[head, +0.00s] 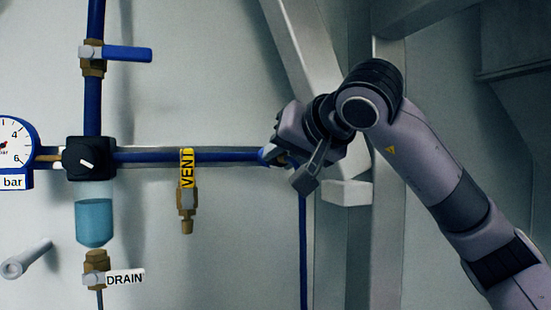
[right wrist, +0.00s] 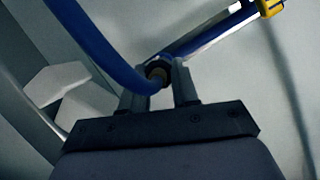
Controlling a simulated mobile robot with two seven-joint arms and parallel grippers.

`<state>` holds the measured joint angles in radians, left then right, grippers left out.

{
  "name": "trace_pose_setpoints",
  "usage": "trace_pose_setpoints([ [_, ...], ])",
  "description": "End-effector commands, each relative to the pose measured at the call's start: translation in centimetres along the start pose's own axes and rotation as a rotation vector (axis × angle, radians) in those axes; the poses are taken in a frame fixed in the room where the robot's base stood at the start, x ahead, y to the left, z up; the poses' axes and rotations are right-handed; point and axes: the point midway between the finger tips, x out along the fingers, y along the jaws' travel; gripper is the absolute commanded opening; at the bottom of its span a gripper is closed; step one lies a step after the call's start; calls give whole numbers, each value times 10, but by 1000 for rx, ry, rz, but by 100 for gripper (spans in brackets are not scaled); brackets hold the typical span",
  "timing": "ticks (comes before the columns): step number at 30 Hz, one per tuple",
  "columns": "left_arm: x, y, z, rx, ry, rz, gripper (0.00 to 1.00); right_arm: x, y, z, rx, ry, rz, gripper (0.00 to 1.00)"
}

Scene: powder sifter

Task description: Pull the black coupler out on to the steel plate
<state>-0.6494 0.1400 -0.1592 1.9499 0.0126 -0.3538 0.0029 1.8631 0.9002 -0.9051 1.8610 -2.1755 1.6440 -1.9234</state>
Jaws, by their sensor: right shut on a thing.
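My right gripper (head: 272,155) is at the right end of the horizontal blue pipe (head: 215,156), its fingers hidden behind its own body in the head view. In the right wrist view the two fingers of this gripper (right wrist: 158,88) stand on either side of a small dark coupler (right wrist: 158,68) with a brass-coloured part, and are shut on it. A blue hose (right wrist: 105,52) curves to this coupler from the upper left. The blue pipe (right wrist: 210,31) runs off to the upper right. I cannot make out the steel plate for certain. My left gripper is not in view.
Left of the gripper hang a brass vent valve with a yellow VENT tag (head: 187,168), a black regulator block (head: 89,158) over a blue bowl (head: 94,220), and a gauge (head: 14,150). A white block (head: 347,192) and a pale post stand close right.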

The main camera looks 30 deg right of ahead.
Motion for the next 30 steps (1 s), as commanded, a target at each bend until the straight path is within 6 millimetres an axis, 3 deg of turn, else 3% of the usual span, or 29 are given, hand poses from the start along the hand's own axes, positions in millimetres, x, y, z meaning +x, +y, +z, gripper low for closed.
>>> trace_pose_setpoints([
  [30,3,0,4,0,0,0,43,-38,0,15,-1,-1,-1,0],
])
